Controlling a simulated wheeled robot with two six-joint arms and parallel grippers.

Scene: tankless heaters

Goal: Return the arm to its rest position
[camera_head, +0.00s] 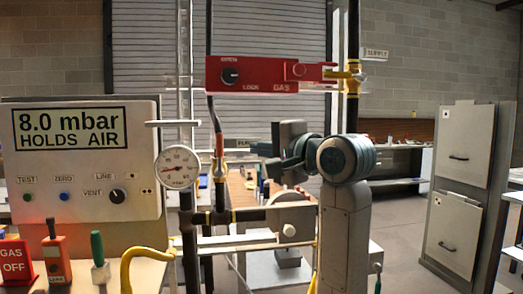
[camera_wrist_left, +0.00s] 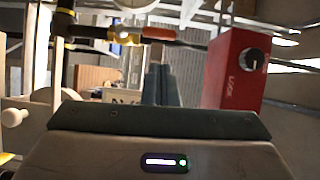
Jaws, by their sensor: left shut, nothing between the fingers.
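My left arm (camera_head: 345,225) rises from the bottom of the head view, right of centre, and bends at a round grey wrist joint. My left gripper (camera_head: 268,150) is at the end of it, dark grey, pointing left and away, below the red gas lock box (camera_head: 265,74). In the left wrist view its two fingers (camera_wrist_left: 160,85) are together with nothing between them. The red lock box (camera_wrist_left: 234,70) stands to their right there, apart from them. My right gripper is in neither view.
A pressure gauge (camera_head: 177,167) and pipes stand left of my gripper. A test panel (camera_head: 85,150) reads "8.0 mbar HOLDS AIR". A yellow gas valve (camera_head: 350,76) joins the lock box at right. A grey cabinet (camera_head: 465,185) stands far right; open floor lies before it.

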